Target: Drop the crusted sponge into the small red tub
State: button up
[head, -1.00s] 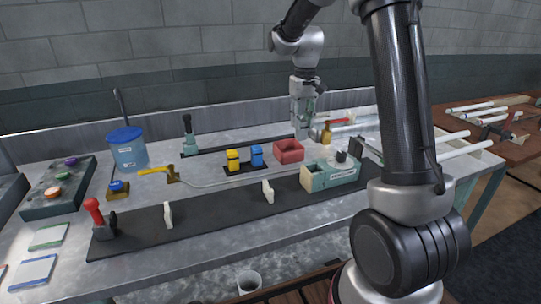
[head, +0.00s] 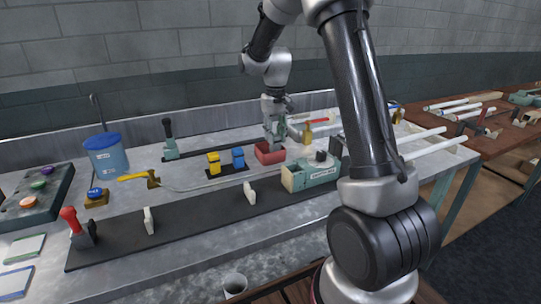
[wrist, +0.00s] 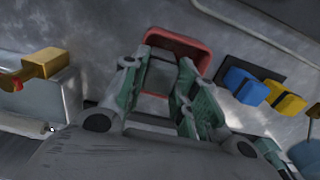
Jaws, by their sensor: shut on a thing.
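The small red tub (head: 270,156) stands on the grey metal bench in the head view, behind the teal and cream box. In the wrist view its red rim (wrist: 182,42) shows beyond and between the fingers. My gripper (head: 275,138) is right over the tub, fingers pointing down, close to the rim. In the wrist view my gripper (wrist: 158,80) has its teal fingers apart, shut on a dull grey-beige piece, the crusted sponge (wrist: 158,74). The sponge is mostly hidden by the fingers and blurred. I cannot tell whether it touches the tub.
Blue and yellow blocks (head: 226,161) stand on a black base left of the tub. The teal and cream box (head: 310,176) is in front and right. A brass-coloured piece (head: 307,132) stands behind right. Glass tubing (head: 190,188) lies on the bench to the left.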

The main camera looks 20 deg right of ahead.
jog(key=o, duration=0.9)
notch_tip(320, 180, up, 12)
jog(key=shift+w, duration=0.1)
jog(key=s+a+r+t, duration=0.1)
jog(key=s+t, duration=0.3)
jog(key=s, duration=2.8)
jog(key=shift+s+r, duration=0.3)
jog(key=shift+r, duration=0.35)
